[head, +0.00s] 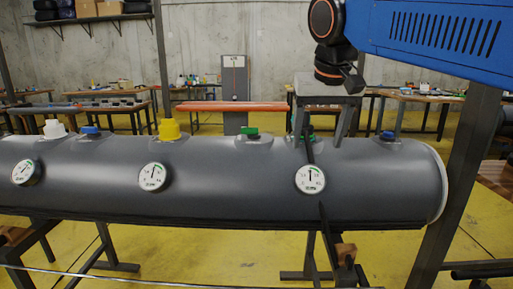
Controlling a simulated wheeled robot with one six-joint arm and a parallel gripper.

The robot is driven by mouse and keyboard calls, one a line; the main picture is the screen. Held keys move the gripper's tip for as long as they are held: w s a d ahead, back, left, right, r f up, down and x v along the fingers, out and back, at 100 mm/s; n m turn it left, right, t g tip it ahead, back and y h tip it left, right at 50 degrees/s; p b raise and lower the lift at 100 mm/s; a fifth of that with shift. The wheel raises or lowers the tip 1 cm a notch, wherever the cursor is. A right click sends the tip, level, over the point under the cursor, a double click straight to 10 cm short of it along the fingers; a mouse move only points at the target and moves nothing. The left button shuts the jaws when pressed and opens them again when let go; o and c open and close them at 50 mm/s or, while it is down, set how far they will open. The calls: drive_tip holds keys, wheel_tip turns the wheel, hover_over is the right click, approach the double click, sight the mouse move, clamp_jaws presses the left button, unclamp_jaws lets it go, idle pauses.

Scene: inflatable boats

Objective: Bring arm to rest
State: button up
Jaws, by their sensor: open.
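My gripper (320,136) hangs at the upper right below my blue arm link, with its two grey fingers pointing down and spread apart. It is open and I see nothing held between the fingers. It is in front of or just above the right part of a long dark grey inflatable tube (230,175). A green valve piece (304,136) shows partly behind the left finger. I cannot tell whether the fingers touch the tube or the valve.
The tube carries a white cap (54,129), a yellow cap (169,129), another green valve (250,132), blue caps (388,135) and round gauges (153,176). It lies on dark metal stands. Workbenches (415,97) stand behind on a yellow floor (215,250). A dark post (462,165) rises at right.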

drive_tip(key=s+d+f, duration=0.5)
drive_tip(key=s+f, duration=0.1)
drive_tip(key=f, duration=0.4)
drive_tip(key=s+d+f, duration=0.5)
drive_tip(key=s+f, duration=0.1)
drive_tip(key=f, duration=0.4)
drive_tip(key=s+d+f, duration=0.5)
drive_tip(key=s+f, duration=0.2)
drive_tip(key=f, duration=0.2)
drive_tip(key=shift+f, duration=0.4)
